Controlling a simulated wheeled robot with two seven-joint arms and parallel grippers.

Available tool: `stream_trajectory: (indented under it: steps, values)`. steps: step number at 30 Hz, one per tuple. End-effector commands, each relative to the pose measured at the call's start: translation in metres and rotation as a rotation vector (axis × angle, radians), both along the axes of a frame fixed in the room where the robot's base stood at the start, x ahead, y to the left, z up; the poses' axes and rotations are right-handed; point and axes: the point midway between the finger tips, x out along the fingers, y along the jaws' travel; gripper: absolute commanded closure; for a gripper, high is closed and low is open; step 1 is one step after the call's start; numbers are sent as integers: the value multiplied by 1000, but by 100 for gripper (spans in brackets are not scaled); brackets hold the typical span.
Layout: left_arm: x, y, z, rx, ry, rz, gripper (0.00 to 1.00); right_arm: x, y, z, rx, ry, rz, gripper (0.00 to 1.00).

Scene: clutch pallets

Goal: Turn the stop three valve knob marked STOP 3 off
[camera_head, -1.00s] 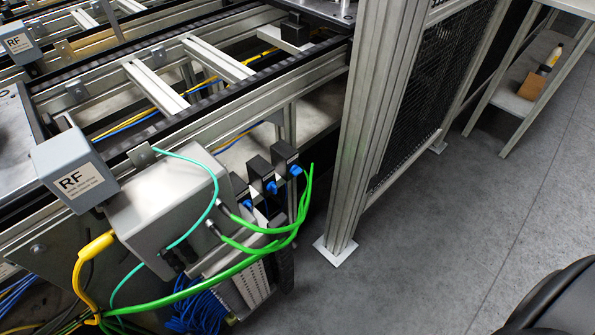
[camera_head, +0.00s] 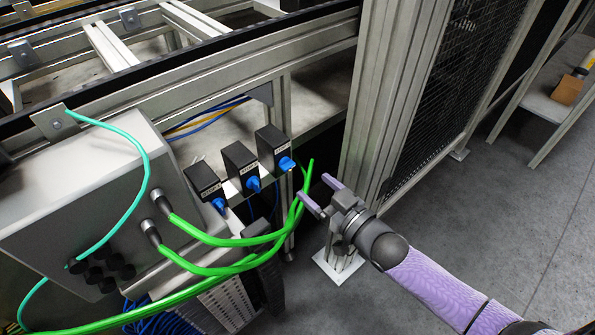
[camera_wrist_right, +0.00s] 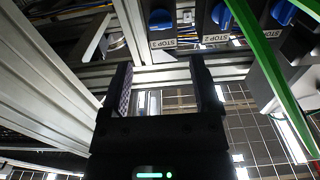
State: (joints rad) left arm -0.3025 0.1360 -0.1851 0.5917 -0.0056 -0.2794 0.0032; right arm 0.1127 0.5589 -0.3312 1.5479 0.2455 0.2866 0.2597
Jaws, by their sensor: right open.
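The STOP 3 knob (camera_head: 286,163) is the blue one on the rightmost of three dark valve boxes in the head view. In the wrist view the knob (camera_wrist_right: 160,19) sits above the STOP 3 label (camera_wrist_right: 163,43), at the top. My right gripper (camera_head: 314,187) is open and empty, to the right of and apart from the knob, near the post. In the wrist view its two fingers (camera_wrist_right: 164,85) stand apart with nothing between them. The knob's exact turn angle is hard to tell. My left gripper is not in view.
The STOP 2 knob (camera_head: 253,184) and another blue knob (camera_head: 219,206) sit to the left. Green hoses (camera_head: 300,200) run between the valve boxes and my gripper. A thick aluminium post (camera_head: 383,110) with a mesh panel stands close behind. Grey floor (camera_head: 470,220) is clear at right.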

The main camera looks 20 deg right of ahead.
Motion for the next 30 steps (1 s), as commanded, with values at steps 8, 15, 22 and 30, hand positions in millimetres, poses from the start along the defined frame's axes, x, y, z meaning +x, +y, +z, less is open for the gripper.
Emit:
stream_trajectory:
  steps: [8,15,22,30]
  values:
    - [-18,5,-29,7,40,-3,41,59,22,-5,-1,4,-2,21]
    - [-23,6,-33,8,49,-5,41,75,27,-2,-3,6,-3,21]
    - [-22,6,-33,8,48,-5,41,75,27,-1,-3,6,-3,25]
    - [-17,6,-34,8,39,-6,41,75,27,-1,-3,6,-4,82]
